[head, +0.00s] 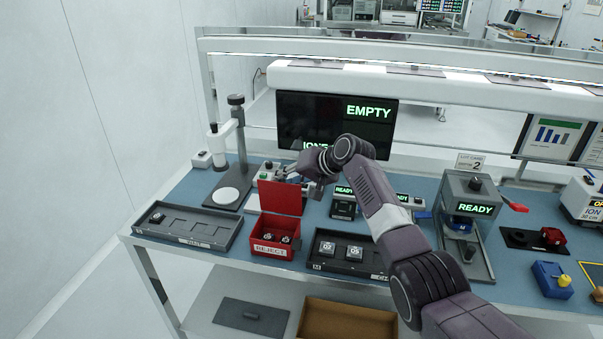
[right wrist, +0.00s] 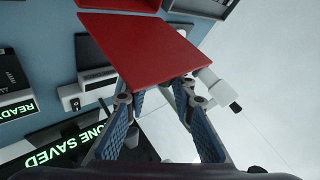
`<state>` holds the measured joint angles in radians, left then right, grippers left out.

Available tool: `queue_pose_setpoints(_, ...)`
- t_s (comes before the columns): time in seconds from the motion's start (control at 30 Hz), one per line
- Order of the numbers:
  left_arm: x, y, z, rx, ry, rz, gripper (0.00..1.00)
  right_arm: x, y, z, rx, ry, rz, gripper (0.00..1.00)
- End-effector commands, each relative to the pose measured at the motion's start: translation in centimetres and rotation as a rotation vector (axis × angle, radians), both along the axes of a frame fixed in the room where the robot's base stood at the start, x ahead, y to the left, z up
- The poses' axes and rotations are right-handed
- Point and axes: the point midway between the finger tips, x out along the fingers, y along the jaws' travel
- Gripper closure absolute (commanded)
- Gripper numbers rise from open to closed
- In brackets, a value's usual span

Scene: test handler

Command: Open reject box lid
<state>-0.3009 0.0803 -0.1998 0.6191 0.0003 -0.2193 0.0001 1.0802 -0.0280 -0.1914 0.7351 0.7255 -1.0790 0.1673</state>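The red reject box (head: 272,249) stands on the blue bench with a white REJECT label on its front. Its red lid (head: 280,197) stands up at the back, and the box is open with a few small dark parts inside. My right gripper (head: 289,173) is behind the lid, near its top edge. In the right wrist view the lid (right wrist: 152,45) lies at the fingertips of the right gripper (right wrist: 157,92). The two fingers are spread apart with nothing clearly between them. I cannot tell whether the fingertips touch the lid. My left gripper is not in view.
A dark tray (head: 187,226) lies left of the box, and another tray (head: 350,252) with two parts lies right of it. A stand with a white round plate (head: 228,195) is behind left. A monitor reading EMPTY (head: 335,120) is at the back.

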Motion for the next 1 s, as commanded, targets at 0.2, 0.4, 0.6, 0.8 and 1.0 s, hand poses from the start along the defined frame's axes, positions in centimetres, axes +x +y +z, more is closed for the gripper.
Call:
queue_pose_setpoints(0.2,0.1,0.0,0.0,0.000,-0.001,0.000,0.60,-1.3,-1.6,1.5,-0.003,-0.005,-0.004,0.78)
queue_pose_setpoints(0.4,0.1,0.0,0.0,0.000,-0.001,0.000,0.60,-2.8,-3.2,3.2,-0.004,-0.004,-0.004,0.78)
queue_pose_setpoints(0.6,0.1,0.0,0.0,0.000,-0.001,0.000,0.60,-4.5,-4.9,5.1,-0.003,-0.003,-0.003,0.78)
queue_pose_setpoints(0.8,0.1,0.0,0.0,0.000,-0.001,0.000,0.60,-5.6,-5.9,6.3,-0.002,-0.003,-0.002,0.78)
queue_pose_setpoints(1.0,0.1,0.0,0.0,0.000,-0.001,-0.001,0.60,-5.9,-6.2,6.6,-0.002,-0.002,-0.002,0.78)
